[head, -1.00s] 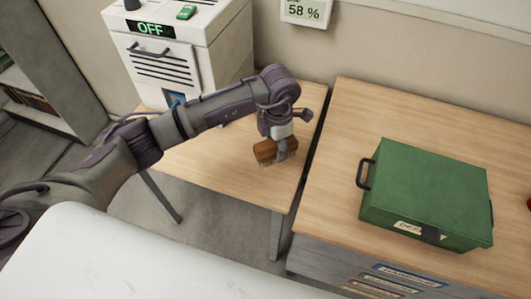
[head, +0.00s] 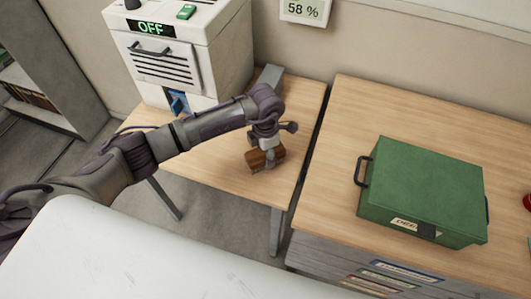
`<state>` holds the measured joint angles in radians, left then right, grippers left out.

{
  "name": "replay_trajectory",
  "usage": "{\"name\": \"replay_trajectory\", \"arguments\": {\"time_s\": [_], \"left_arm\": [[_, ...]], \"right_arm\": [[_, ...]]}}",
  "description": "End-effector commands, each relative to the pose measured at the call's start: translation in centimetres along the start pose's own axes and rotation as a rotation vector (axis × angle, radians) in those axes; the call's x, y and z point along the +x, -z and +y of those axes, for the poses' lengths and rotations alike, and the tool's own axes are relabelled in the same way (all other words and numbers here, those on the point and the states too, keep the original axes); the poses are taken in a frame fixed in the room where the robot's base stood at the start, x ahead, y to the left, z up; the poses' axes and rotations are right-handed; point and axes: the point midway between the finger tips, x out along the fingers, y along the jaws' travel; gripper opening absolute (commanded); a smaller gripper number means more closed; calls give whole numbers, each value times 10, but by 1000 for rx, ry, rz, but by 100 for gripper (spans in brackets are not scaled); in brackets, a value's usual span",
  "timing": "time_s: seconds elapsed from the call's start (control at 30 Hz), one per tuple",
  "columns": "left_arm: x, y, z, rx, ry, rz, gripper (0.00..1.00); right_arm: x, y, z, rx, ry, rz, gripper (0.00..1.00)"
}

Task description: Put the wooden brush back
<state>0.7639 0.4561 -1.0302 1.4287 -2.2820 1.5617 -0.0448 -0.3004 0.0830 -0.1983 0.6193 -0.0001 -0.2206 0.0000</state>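The wooden brush (head: 254,161), a brown block, is at my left gripper (head: 269,163) over the right part of the smaller wooden table (head: 215,160). The gripper points down with its fingers around the brush and looks shut on it. The fingers hide part of the brush, and I cannot tell whether it touches the tabletop. My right gripper is out of view.
A white machine (head: 205,55) reading OFF stands at the back left. A grey block (head: 270,76) shows behind my arm at the table's back. A green box (head: 425,185) sits on the right-hand desk (head: 335,190), across a narrow dark gap.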

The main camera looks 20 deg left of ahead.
Motion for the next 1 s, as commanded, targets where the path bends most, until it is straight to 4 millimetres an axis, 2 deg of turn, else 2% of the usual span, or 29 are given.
{"name": "replay_trajectory", "arguments": {"time_s": [0.03, 0.13, 0.4, 0.5, 0.57, 1.0], "left_arm": [[0, 0, 0, 0, 0, 0, 61], [0, 0, 0, 0, 0, 1, 76], [0, 0, 0, 0, 0, 1, 76], [-6, 0, 0, 0, 0, 0, 76], [-9, 0, 0, 1, -1, -2, 76], [-97, -1, 1, 1, -4, -3, 76]], "right_arm": [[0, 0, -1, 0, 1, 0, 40], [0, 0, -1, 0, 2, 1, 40], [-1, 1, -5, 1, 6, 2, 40], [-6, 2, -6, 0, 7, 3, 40], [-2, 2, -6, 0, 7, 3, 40], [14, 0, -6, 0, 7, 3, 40]]}}
